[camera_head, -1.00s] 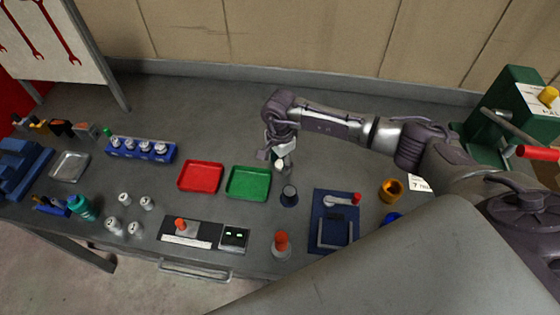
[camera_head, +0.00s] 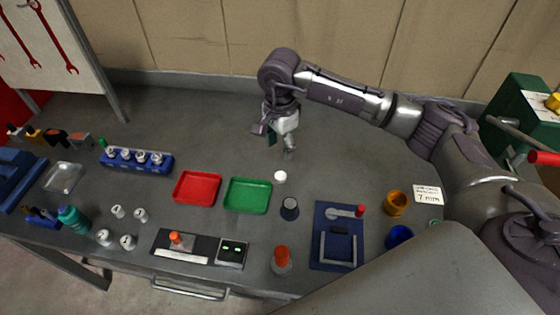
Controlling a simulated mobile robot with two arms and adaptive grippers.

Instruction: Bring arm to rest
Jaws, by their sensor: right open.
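My right arm comes in from the right and reaches over the back of the grey workbench (camera_head: 330,165). My right gripper (camera_head: 276,146) hangs from its wrist, pointing down, open and with nothing seen between its fingers. It is raised above the bench, behind the green tray (camera_head: 247,196). A small white round piece (camera_head: 280,177) stands on the bench just below and in front of the gripper, apart from it. My left arm and gripper do not show.
A red tray (camera_head: 197,188), a blue rack with several pieces (camera_head: 137,161), a dark cup (camera_head: 289,208), a blue fixture (camera_head: 338,237), an orange cup (camera_head: 396,204) and a green machine (camera_head: 510,110) stand around. The bench's back middle is clear.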

